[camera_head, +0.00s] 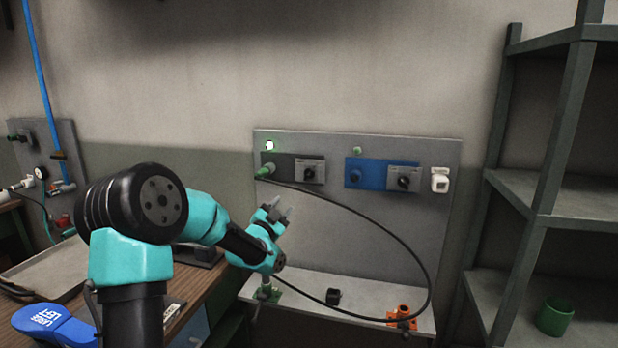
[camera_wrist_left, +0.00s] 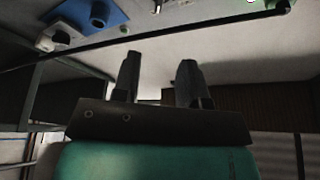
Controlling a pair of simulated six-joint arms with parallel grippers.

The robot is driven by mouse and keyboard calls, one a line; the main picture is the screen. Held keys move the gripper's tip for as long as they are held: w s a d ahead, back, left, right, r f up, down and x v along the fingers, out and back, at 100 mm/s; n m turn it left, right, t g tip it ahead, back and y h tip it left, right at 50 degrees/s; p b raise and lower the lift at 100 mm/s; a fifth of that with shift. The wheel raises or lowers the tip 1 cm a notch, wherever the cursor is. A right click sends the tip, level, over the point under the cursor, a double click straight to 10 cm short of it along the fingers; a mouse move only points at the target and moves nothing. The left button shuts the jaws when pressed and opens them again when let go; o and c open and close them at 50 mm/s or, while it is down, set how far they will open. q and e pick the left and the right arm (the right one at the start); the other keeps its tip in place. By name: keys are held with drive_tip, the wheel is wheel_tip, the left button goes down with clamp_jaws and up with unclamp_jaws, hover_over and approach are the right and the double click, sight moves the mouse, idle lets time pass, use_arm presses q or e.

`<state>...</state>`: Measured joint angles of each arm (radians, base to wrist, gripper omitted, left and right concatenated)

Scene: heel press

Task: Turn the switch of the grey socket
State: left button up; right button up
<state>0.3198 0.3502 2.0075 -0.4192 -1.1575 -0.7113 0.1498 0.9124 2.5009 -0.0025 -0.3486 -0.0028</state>
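The dark grey socket (camera_head: 283,159) is mounted on the left of the wall panel. A green plug (camera_head: 266,170) with a black cable sits at the socket's left end. A blue socket (camera_head: 371,176) with its own dark knob (camera_head: 403,179) is to the right. My left gripper (camera_head: 281,210) is in front of the panel, below the grey socket and apart from it. In the left wrist view its two fingers (camera_wrist_left: 159,75) stand apart with nothing between them. My right gripper is not seen.
The black cable (camera_head: 406,244) loops across the panel to the shelf (camera_head: 360,294) below. An orange part (camera_head: 402,314) and a small black part (camera_head: 333,296) rest there. A white fitting (camera_head: 440,179) is on the panel's right. A lamp (camera_head: 269,145) glows white above the grey socket.

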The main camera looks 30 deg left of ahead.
sight(308, 175)
use_arm(q)
drive_tip(key=x, duration=1.7)
drive_tip(key=shift+d, duration=0.1)
drive_tip(key=shift+c, duration=0.3)
clamp_jaws()
